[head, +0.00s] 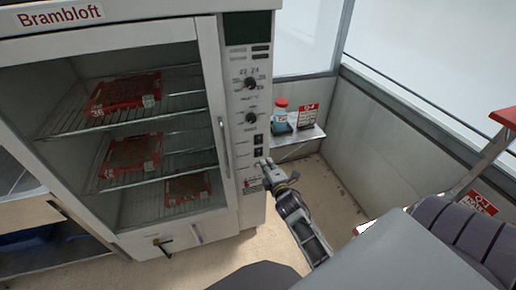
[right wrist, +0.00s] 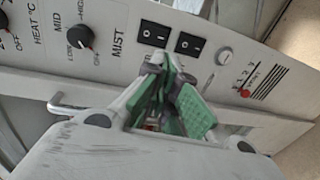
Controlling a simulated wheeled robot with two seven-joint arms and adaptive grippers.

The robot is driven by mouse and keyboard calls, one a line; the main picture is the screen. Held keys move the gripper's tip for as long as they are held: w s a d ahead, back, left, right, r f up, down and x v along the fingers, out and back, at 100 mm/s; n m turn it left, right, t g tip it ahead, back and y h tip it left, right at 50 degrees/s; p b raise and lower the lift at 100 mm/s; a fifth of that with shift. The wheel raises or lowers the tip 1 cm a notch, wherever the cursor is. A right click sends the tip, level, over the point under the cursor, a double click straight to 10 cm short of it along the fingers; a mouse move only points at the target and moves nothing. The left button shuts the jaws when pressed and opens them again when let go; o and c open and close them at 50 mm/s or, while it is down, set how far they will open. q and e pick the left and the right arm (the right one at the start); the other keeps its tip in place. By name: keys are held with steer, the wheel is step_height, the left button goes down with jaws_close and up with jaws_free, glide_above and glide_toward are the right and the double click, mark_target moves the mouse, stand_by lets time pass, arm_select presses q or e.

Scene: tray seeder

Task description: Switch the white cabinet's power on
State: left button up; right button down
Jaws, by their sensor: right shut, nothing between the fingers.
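The white cabinet (head: 211,85) stands at the left with its glass door shut. Its control panel carries two black rocker switches, an upper one (head: 258,140) and a lower one (head: 258,152). In the right wrist view they show side by side, one at left (right wrist: 153,33) and one at right (right wrist: 189,44), marked with a line and a circle. My right gripper (head: 264,163) is shut and empty, its fingertips close to the panel by the switches. The fingertips (right wrist: 158,62) show just below the switches in the wrist view; I cannot tell whether they touch. My left gripper is not in view.
Two black knobs, HEAT (head: 250,84) and MIST (head: 251,118), sit above the switches. A round pale button (right wrist: 224,58) is beside them. The door handle (head: 224,147) stands out left of the panel. A small shelf (head: 298,135) holds a red-capped bottle (head: 280,117).

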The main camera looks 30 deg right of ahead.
mark_target(256, 145)
steer(key=shift+p+x, duration=0.65)
steer(key=shift+x, duration=5.3)
steer(key=shift+w, duration=0.1)
steer(key=shift+w+f, duration=0.1)
steer(key=shift+w, duration=0.1)
steer(key=shift+s+f, duration=0.1)
steer(key=shift+f, duration=0.05)
